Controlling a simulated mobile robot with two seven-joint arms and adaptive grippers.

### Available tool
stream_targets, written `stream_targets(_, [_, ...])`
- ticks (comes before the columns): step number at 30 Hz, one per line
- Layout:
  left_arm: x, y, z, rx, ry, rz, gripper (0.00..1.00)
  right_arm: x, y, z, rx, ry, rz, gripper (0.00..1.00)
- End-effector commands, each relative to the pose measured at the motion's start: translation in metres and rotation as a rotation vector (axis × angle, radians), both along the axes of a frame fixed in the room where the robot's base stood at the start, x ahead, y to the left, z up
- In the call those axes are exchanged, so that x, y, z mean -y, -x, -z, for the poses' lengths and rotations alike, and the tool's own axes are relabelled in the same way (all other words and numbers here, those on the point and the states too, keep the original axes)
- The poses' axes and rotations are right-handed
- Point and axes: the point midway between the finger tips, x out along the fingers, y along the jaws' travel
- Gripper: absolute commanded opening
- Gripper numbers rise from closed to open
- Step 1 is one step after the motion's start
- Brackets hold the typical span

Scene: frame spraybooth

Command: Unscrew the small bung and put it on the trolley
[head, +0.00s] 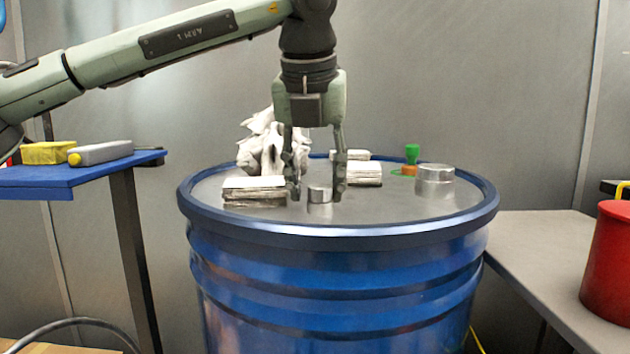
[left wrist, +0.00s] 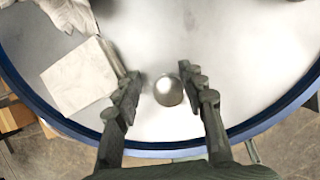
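The small bung (head: 320,194) is a short, round, silvery metal cap on the lid of the blue drum (head: 340,235), near its front. My left gripper (head: 318,186) points straight down over it, open, with one finger on each side. In the left wrist view the bung (left wrist: 168,90) sits between the fingers, with a visible gap on both sides. What looks like the trolley is a blue-topped stand (head: 45,178) at the left, with a yellow item and a grey item on it. My right gripper is not in view.
Stacks of white cloths (head: 254,191) and (head: 363,173) flank the gripper closely. A crumpled white glove or rag (head: 262,145) lies behind. A larger metal bung (head: 434,178) and a green-and-orange item (head: 411,155) are at the right. A grey bench (head: 545,245) holds a red container (head: 608,265).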

Motion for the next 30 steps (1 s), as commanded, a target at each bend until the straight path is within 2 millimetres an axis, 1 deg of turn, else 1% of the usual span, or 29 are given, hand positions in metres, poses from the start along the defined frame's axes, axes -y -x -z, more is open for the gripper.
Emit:
stream_targets(3, [0.001, -0.001, -0.002, -0.005, 0.001, 0.166, 0.39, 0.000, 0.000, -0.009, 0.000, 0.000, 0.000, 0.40])
stream_targets(6, [0.002, -0.001, -0.001, -0.004, -0.001, 0.263, 0.39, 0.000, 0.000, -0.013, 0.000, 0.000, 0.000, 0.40])
stream_targets(9, [0.002, -0.002, -0.001, -0.003, 0.000, 0.313, 0.39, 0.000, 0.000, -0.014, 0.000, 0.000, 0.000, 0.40])
stream_targets(11, [0.003, -0.002, -0.002, -0.004, -0.001, 0.368, 0.39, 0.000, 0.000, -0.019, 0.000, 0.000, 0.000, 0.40])
stream_targets(16, [0.005, -0.003, -0.003, -0.004, 0.002, 0.585, 0.39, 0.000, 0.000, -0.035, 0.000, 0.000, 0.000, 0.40])
stream_targets(19, [0.006, -0.003, -0.002, -0.004, 0.000, 0.661, 0.39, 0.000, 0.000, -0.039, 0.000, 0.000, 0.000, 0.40])
stream_targets(23, [0.006, -0.003, -0.001, -0.002, -0.001, 0.706, 0.39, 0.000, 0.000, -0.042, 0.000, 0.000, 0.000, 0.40])
stream_targets(26, [0.007, -0.003, -0.004, -0.003, 0.002, 0.783, 0.39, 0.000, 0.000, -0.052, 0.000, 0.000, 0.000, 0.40])
stream_targets(30, [0.008, -0.003, -0.004, -0.005, 0.000, 0.930, 0.39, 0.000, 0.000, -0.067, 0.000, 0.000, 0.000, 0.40])
